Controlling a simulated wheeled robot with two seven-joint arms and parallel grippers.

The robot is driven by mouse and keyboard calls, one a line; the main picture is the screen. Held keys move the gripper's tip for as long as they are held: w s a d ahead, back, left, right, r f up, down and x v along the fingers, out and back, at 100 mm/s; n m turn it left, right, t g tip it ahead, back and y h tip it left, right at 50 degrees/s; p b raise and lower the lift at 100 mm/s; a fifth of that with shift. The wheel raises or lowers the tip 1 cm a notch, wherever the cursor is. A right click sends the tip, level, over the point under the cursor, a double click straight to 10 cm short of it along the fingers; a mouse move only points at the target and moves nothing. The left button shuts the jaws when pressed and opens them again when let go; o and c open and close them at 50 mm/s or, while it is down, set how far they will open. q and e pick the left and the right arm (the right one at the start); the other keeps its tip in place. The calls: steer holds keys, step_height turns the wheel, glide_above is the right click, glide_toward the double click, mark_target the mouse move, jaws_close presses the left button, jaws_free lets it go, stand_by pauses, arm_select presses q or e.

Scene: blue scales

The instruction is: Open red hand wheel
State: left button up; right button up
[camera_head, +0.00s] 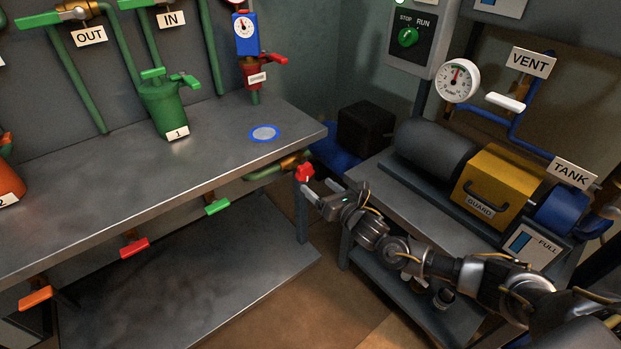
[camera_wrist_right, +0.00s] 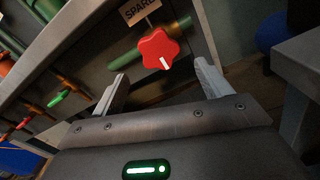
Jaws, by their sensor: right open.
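The red hand wheel (camera_head: 304,172) sits on a pipe at the right end of the long workbench, just below its top. In the right wrist view the wheel (camera_wrist_right: 157,49) is a lobed red knob with a white mark, facing the camera. My right gripper (camera_head: 320,190) is open, with its fingertips close to the wheel in the head view. In the wrist view the open fingers (camera_wrist_right: 162,76) stand left and right of the wheel, seemingly short of it. I cannot tell whether they touch it. My left gripper is not in view.
A green pipe (camera_wrist_right: 125,58) runs behind the wheel under a partly cut-off label (camera_wrist_right: 140,10). The workbench (camera_head: 230,165) overhangs on the left. A lower bench (camera_head: 385,200) with a yellow guard (camera_head: 494,185) stands on the right. Open floor (camera_head: 335,262) lies between them.

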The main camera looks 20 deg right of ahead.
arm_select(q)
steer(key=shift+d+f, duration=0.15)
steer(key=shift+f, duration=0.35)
arm_select(e)
steer(key=v, duration=0.3)
steer(key=shift+s+d, duration=0.1)
steer(key=shift+s, duration=0.1)
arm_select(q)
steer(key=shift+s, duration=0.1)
